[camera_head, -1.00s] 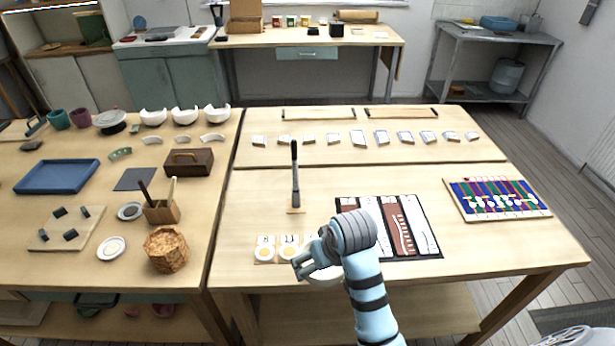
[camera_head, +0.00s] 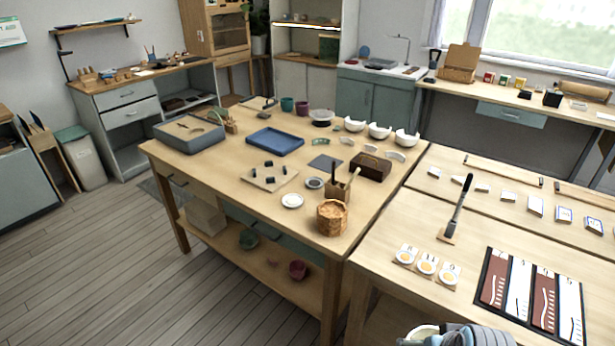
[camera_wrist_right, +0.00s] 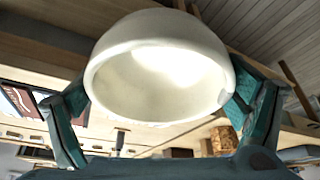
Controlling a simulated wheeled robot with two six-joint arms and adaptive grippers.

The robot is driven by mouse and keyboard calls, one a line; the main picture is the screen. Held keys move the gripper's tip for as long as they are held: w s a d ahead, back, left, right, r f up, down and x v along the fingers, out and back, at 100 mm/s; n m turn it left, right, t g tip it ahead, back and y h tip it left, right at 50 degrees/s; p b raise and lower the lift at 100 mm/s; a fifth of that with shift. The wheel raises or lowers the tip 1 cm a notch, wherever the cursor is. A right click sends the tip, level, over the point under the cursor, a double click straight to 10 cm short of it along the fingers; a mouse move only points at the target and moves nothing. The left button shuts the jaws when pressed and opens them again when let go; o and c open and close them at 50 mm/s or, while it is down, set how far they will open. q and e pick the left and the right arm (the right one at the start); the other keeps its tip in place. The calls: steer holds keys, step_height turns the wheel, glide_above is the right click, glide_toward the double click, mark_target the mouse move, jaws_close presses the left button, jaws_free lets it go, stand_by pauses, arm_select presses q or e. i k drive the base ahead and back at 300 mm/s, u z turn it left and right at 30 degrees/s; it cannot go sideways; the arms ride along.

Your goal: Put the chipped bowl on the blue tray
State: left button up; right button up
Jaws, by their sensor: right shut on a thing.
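My right gripper (camera_wrist_right: 160,120) is shut on a white bowl (camera_wrist_right: 160,65), with a teal finger on each side of it in the right wrist view. In the head view only part of the bowl (camera_head: 422,331) and my right wrist show at the bottom edge. The blue tray (camera_head: 275,142) lies flat and empty on the left table, far from the gripper. My left gripper is not in view.
Three white bowls (camera_head: 379,131) stand at the tray's right on the left table. A grey bin (camera_head: 189,133) stands left of the tray. A woven basket (camera_head: 332,218), tool box (camera_head: 337,189) and white dish (camera_head: 292,201) lie on the near side.

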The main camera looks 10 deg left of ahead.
mark_target(275, 141)
steer(key=u, duration=1)
steer(key=i, duration=1)
steer(key=u, duration=1.05)
steer(key=i, duration=1.35)
steer(key=z, duration=0.85)
steer(key=i, duration=1.1)
steer(key=z, duration=0.85)
